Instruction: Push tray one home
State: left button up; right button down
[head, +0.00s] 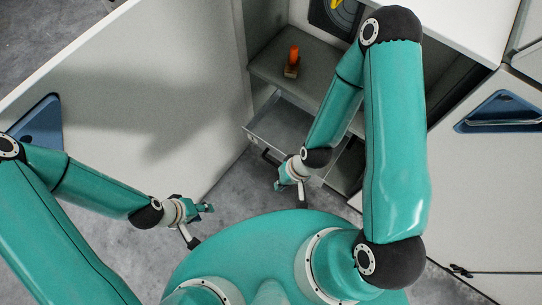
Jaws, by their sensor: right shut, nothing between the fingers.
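A grey metal tray (268,120) juts out of the open cabinet in the middle of the head view, like a drawer pulled part way out. I cannot read a number on it. Its visible inside looks empty; my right arm hides its right part. My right gripper (279,184) is shut and empty, just in front of the tray's front side; I cannot tell whether it touches. My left gripper (208,208) is apart from the tray, lower left over the floor. It is too small to tell whether it is open.
An orange-handled thing (293,56) stands on a grey shelf (310,72) above the tray. An open white door panel (150,95) with a blue recessed handle (40,125) stands left. A closed panel with a blue handle recess (500,112) is right. Grey floor (235,195) lies clear between.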

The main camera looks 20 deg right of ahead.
aim_at(280, 128)
jog(key=k, duration=1.5)
jog(key=z, duration=0.45)
jog(key=i, duration=1)
jog(key=u, duration=0.1)
